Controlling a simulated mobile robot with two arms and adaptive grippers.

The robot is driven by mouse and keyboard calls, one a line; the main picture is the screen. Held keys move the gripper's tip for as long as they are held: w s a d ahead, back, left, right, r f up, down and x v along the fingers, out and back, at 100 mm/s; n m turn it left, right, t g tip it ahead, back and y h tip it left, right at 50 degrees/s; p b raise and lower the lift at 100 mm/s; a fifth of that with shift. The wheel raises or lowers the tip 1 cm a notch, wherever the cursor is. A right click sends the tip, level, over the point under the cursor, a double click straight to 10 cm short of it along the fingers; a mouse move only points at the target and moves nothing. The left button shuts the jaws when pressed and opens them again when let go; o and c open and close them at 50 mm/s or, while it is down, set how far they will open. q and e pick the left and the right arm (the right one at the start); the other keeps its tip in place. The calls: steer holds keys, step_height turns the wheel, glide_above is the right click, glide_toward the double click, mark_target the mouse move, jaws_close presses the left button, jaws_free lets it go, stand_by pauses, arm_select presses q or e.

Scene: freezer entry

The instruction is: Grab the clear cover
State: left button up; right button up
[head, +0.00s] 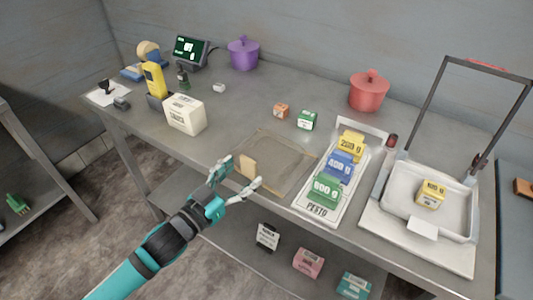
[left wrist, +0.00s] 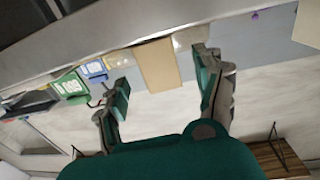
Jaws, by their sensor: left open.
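The clear cover (head: 283,158) is a see-through flat panel lying on the steel table near its front edge. A tan tab (head: 248,166) stands up at its front left. In the left wrist view the tan tab (left wrist: 157,65) shows just beyond and between the fingertips. My left gripper (head: 238,176) is open and empty, at the table's front edge, with its fingers on either side of the tab. I cannot tell whether they touch it. My right gripper is in neither view.
Right of the cover is a white PESTO board (head: 318,208) with yellow, blue and green boxes. Further right, a white tray (head: 400,190) holds a yellow box under a raised dark frame. A cream carton (head: 185,115) stands left; small orange and green boxes (head: 306,120) are behind.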

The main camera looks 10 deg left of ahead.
arm_select(q)
steer(key=shift+x, duration=0.85)
steer(key=shift+s, duration=0.1)
steer(key=shift+c, duration=0.4)
steer(key=c, duration=1)
steer(key=shift+o, duration=0.2)
steer(key=shift+r, duration=0.1)
